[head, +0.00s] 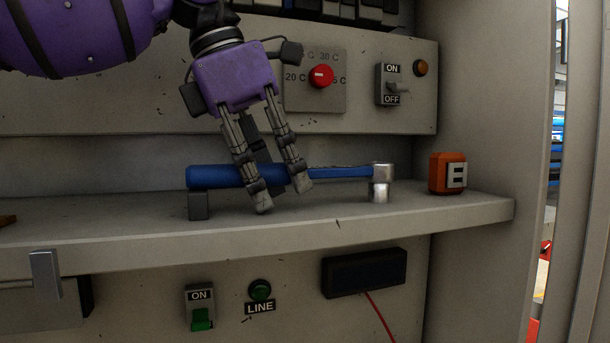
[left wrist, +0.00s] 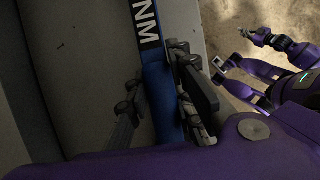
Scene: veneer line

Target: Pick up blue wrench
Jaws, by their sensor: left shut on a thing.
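The blue wrench (head: 338,171) has a long blue handle and a silver head with a stub pointing down at its right end. It lies lengthwise along the grey shelf, its left end over a small dark block. My left gripper (head: 282,196) comes down from above and is shut on the handle, one finger on each side. In the left wrist view, the blue handle (left wrist: 157,85) with white "NM" letters runs between the fingers of my left gripper (left wrist: 162,105). My right gripper (left wrist: 240,50) shows small at the upper right there; its finger opening is unclear.
Behind are a panel with a red knob (head: 321,76) and an ON/OFF switch (head: 393,86). The shelf's front edge (head: 400,228) runs below, with clear surface in front of the wrench.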

